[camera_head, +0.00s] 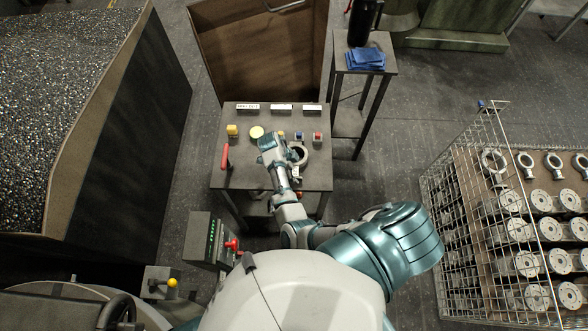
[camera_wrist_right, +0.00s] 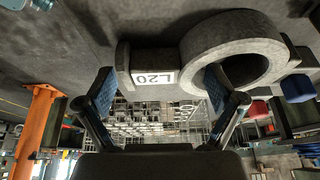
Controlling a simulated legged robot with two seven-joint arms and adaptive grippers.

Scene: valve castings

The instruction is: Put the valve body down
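The valve body (camera_head: 301,154) is a grey cast ring on the small dark table (camera_head: 318,177), just right of my right gripper (camera_head: 271,147). In the right wrist view the valve body (camera_wrist_right: 212,45) is a thick ring with a flat flange bearing a white "L20" label, against the grey surface. My right gripper (camera_wrist_right: 160,88) has its two blue-padded fingers wide apart there. One fingertip is beside the flange end and the other overlaps the ring's edge; no firm grip on it shows. My left gripper is out of view.
The table carries a red lever (camera_head: 225,156), a yellow button (camera_head: 256,132), small coloured blocks and white labels. A wire basket (camera_head: 435,185) of castings stands at right. A side stand (camera_head: 385,67) holds blue cloths. A large bin (camera_head: 120,140) is at left.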

